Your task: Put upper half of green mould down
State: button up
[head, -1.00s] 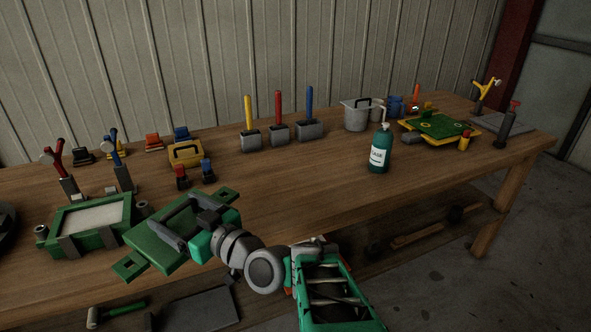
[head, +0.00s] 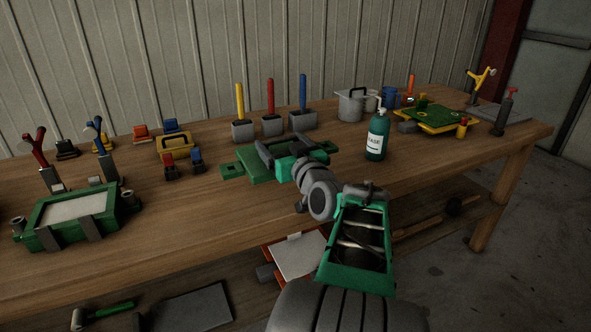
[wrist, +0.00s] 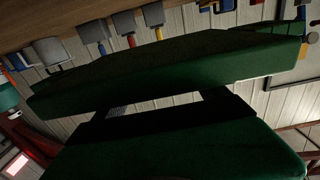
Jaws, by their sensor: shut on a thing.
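The upper half of the green mould (head: 240,167) is a flat green plate with end lugs, at mid-bench in the head view. My gripper (head: 276,154) is shut on it from the right; the hold itself is partly hidden by the gripper. Its green body also fills much of the wrist view (wrist: 170,75). It is at or a little above the bench top; I cannot tell if it touches. The lower half of the green mould (head: 38,238) stands open at the left, with a pale filling inside.
Blocks with yellow, red and blue handles (head: 271,123) stand just behind the plate. A teal bottle (head: 376,140) is to its right and a yellow box (head: 175,145) to its left. Small red and blue clamps (head: 183,162) lie close by. Bare bench (head: 190,215) shows in front.

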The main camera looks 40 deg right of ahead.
jog(key=d+f, duration=0.2)
jog(key=w+d+f+b, duration=0.1)
jog(key=d+f, duration=0.1)
jog(key=w+d+f, duration=0.1)
jog(key=f, duration=0.1)
jog(key=shift+d, duration=0.4)
notch_tip(320, 180, down, 4)
jog(key=shift+w+d+r+b, duration=0.1)
jog(key=shift+r+b, duration=0.15)
jog(key=shift+b, duration=0.55)
jog(key=shift+r, duration=0.1)
jog(key=o, duration=2)
jog(key=shift+f, duration=0.2)
jog(key=shift+c, duration=0.2)
jog(key=shift+s+r, duration=0.1)
jog(key=shift+s, duration=0.2)
jog(key=v, duration=1.1)
jog(key=shift+s+p, duration=0.25)
jog(key=shift+p, duration=0.1)
